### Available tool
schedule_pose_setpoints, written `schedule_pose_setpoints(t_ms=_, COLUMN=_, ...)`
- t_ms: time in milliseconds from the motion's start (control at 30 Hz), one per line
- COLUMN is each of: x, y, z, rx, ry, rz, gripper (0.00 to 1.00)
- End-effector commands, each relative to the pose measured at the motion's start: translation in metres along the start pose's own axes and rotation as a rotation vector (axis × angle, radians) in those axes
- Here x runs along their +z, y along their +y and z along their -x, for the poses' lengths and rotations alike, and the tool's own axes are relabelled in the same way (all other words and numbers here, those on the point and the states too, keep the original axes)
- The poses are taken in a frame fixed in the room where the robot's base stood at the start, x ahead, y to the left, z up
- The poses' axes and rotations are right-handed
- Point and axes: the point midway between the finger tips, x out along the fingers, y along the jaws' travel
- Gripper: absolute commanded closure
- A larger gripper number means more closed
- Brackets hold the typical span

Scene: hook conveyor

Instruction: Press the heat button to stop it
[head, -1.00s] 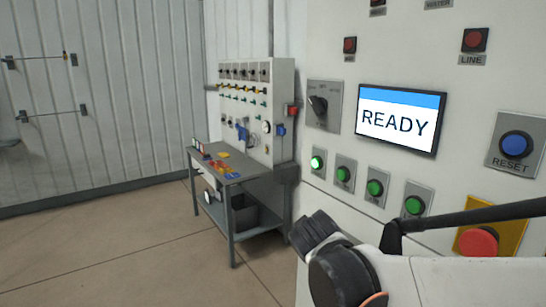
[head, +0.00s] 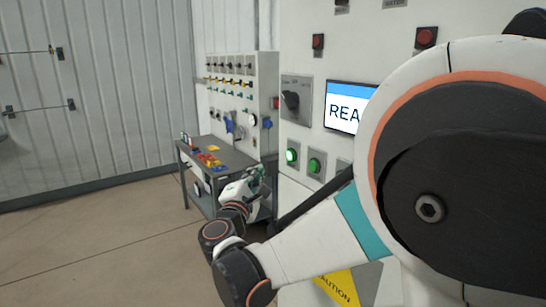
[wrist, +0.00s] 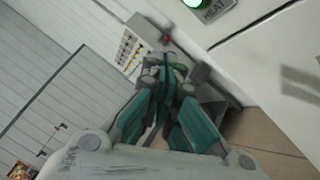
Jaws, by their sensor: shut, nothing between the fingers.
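The heat button (wrist: 194,2) is a lit green button at the top edge of the wrist view, partly cut off, beside its HEAT label. In the head view the lit green button (head: 291,156) is the leftmost in the row on the white panel. My gripper (head: 261,178) is shut and empty, lower and to the left of that button, and apart from it. In the wrist view my gripper's (wrist: 166,62) teal-and-grey fingers come together, pointing toward the wall panel behind.
A dark green button (head: 315,166) sits just right of the lit one. My arm covers the panel's right side and part of the display (head: 343,107). A selector knob (head: 291,99) is above the buttons. A worktable (head: 233,161) with small coloured parts stands behind my gripper.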

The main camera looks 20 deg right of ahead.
Motion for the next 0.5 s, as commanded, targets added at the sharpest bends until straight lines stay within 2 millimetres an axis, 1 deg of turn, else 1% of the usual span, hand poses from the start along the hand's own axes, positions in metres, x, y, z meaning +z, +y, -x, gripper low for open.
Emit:
schedule_pose_setpoints(t_ms=33, x=-0.001, y=0.008, z=0.002, rx=0.026, ry=-0.009, rz=0.031, gripper=1.0)
schedule_pose_setpoints(t_ms=100, x=0.0, y=0.015, z=0.003, rx=0.054, ry=-0.023, rz=0.067, gripper=1.0)
schedule_pose_setpoints(t_ms=200, x=0.0, y=0.022, z=0.005, rx=0.076, ry=-0.033, rz=0.095, gripper=1.0)
schedule_pose_setpoints(t_ms=500, x=0.0, y=0.023, z=0.005, rx=0.081, ry=-0.035, rz=0.102, gripper=1.0)
